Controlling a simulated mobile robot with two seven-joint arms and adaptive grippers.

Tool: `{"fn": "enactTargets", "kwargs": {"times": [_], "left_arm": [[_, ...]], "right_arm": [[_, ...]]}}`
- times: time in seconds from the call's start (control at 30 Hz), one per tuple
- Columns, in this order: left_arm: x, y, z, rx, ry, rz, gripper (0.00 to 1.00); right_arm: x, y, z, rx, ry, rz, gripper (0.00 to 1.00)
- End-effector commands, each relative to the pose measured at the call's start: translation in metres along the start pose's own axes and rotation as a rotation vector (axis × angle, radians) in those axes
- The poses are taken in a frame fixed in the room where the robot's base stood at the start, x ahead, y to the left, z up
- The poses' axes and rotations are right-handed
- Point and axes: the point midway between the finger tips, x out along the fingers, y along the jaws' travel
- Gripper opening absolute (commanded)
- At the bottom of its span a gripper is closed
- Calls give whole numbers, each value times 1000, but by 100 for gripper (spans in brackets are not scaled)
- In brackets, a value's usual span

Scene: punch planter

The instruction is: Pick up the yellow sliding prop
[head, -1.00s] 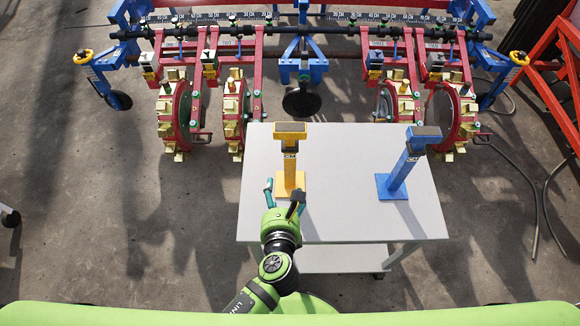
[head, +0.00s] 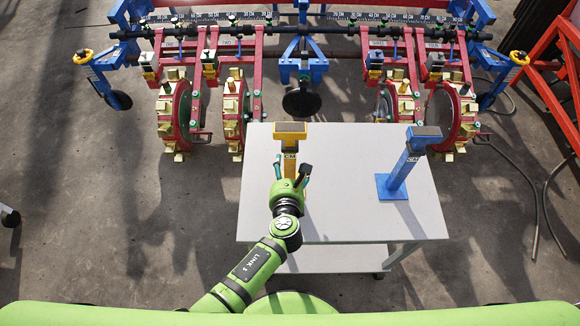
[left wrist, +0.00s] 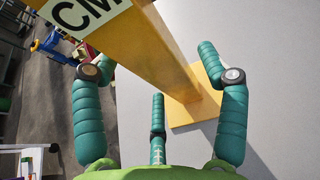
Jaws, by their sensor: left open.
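The yellow sliding prop (head: 290,141) stands upright on the white table, its dark top pad facing up and a CM label on its post. In the left wrist view its post (left wrist: 160,50) rises across the picture from a square yellow base (left wrist: 190,110). My left gripper (head: 291,168) is open at the near side of the prop, in front of its post. In the left wrist view the teal fingers of the left gripper (left wrist: 160,85) are spread, with the post lying between and beyond them; I cannot tell whether any finger touches it. My right gripper is in neither view.
A blue prop (head: 407,168) stands on the right part of the white table (head: 350,215). The planter (head: 300,60) with its red wheel frames spans the back. A red frame (head: 562,50) is at the far right. The table's front right is clear.

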Motion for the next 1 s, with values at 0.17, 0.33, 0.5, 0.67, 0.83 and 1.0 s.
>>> {"fn": "enactTargets", "kwargs": {"times": [0.17, 0.33, 0.5, 0.67, 0.83, 1.0], "left_arm": [[11, -1, 0, -1, 0, -1, 74], [11, 0, 0, -2, 0, -1, 74], [11, 0, 0, -2, 0, -1, 22], [11, -1, 2, -2, -4, -1, 0], [11, -1, 2, -2, -4, -1, 0], [8, -1, 11, -6, -6, 0, 0]], "right_arm": [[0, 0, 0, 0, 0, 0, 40], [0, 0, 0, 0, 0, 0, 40], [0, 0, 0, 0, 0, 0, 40], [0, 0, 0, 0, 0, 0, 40], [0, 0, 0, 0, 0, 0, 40], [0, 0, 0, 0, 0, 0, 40]]}}
